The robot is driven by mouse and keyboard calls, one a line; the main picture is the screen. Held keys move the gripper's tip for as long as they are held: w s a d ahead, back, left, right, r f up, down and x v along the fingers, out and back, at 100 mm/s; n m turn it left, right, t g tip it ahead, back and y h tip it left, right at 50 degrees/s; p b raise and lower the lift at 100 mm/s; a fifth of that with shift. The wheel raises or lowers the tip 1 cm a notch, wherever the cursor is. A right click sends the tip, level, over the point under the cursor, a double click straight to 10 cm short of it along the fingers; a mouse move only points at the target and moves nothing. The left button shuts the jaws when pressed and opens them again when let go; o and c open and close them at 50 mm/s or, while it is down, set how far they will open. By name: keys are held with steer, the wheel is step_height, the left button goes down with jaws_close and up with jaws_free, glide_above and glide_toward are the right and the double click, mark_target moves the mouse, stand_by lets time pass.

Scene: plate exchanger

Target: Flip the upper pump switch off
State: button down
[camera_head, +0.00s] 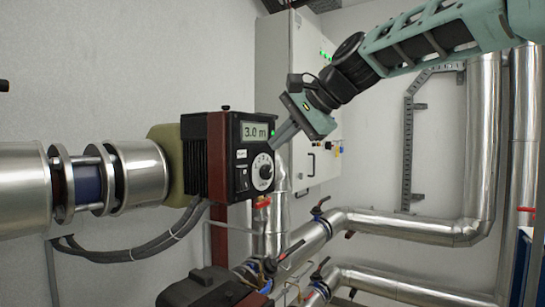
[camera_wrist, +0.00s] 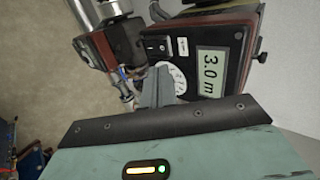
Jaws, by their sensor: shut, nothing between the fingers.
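The upper pump's dark control box (camera_head: 232,155) has a lit display reading 3.0 m (camera_head: 254,131), a white round dial (camera_head: 264,172) and a small black switch (camera_head: 242,180) left of the dial. In the wrist view the switch (camera_wrist: 156,45) sits beyond my fingertips, beside the dial (camera_wrist: 172,75) and the display (camera_wrist: 216,72). Which way the switch is tipped is too small to tell. My gripper (camera_head: 274,143) is shut and empty, its tips close to the panel's right side, above the dial. In the wrist view the shut fingers (camera_wrist: 158,85) partly cover the dial; contact cannot be told.
A second, lower pump (camera_head: 205,287) stands below. Silver pipes (camera_head: 400,225) with valve handles run at the lower right. A white cabinet (camera_head: 275,75) with green lights is on the wall behind my gripper. Black cables (camera_head: 130,252) hang below the box. Space before the panel is open.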

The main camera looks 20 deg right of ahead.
steer(key=v, duration=0.3)
steer(key=r+v, duration=0.1)
steer(key=shift+w+r+b, duration=0.1)
steer(key=shift+w+b, duration=0.05)
steer(key=shift+b, duration=0.25)
steer(key=shift+a, duration=0.1)
steer(key=s+a+f+n+g+h+b, duration=0.1)
steer(key=s+a+f+n+g, duration=0.2)
steer(key=f, duration=0.7)
steer(key=s+a+f+n+g+b, duration=0.1)
steer(key=s+a+f+n+b, duration=0.15)
steer(key=s+a+f, duration=0.45)
steer(key=s+a+f+n+g+h+b, duration=0.15)
steer(key=f+n, duration=0.25)
steer(key=f, duration=0.8)
steer(key=s+d+f+n+g+h+b, duration=0.2)
steer(key=s+f+n, duration=0.7)
steer(key=s+f, duration=0.8)
steer(key=shift+s+f+g+h, duration=0.35)
steer(key=shift+s+f+h, duration=0.1)
steer(key=shift+f, duration=0.2)
steer(key=shift+w+d, duration=0.1)
steer(key=shift+d, duration=0.05)
